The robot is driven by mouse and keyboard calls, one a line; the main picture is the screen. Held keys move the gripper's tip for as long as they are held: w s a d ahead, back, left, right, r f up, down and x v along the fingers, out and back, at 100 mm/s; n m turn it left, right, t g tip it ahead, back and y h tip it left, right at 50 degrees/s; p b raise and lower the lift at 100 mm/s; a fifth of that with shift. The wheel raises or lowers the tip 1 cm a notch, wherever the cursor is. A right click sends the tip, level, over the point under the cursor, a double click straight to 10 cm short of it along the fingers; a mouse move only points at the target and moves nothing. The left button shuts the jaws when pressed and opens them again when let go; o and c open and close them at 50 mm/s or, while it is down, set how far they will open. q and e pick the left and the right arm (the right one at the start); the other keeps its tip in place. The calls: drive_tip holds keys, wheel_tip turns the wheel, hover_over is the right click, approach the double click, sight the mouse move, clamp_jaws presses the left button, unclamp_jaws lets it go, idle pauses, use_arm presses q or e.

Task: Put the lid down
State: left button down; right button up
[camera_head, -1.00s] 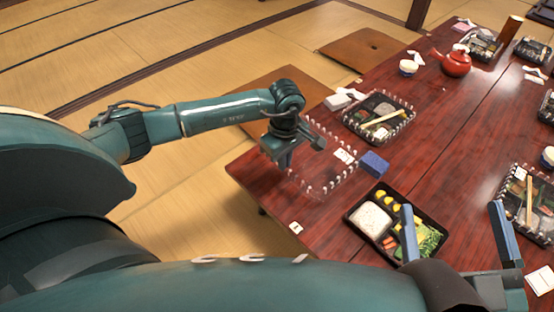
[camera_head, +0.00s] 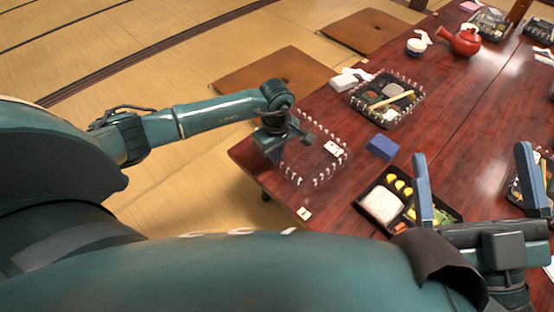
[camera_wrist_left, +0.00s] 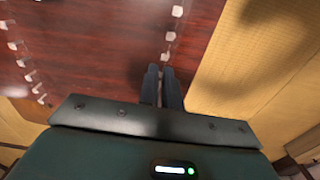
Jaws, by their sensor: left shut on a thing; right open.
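The clear lid (camera_head: 323,157) has a row of white marks along its edges and is over the near left corner of the dark red table (camera_head: 345,205). My left gripper (camera_head: 283,158) is shut on the lid's left edge. The lid's white-marked edge (camera_wrist_left: 171,30) also runs up from the left fingertips (camera_wrist_left: 163,75) in the left wrist view. I cannot tell whether the lid touches the table. An open black bento (camera_head: 377,222) with rice and yellow pieces sits right of the lid. My right gripper (camera_head: 475,178) is open and empty, in front of the bento's right side.
Brown cushions (camera_head: 277,80) lie on the tatami.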

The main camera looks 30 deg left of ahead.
use_arm(q)
wheel_tip(320, 180, down, 2)
drive_tip(key=shift+f+b, duration=0.25)
drive_tip(key=shift+b, duration=0.05)
drive_tip(key=shift+r, duration=0.15)
use_arm(e)
drive_tip(key=shift+d+r+n+y, duration=0.1)
drive_tip(key=shift+r+n+y, duration=0.5)
use_arm(q)
drive_tip(key=shift+f, duration=0.25)
drive_tip(key=c, duration=2)
unclamp_jaws()
drive_tip(key=o, duration=0.4)
use_arm(e)
drive_tip(key=shift+r+y, duration=0.2)
drive_tip(key=shift+y, duration=0.1)
use_arm(q)
drive_tip(key=shift+r, duration=0.1)
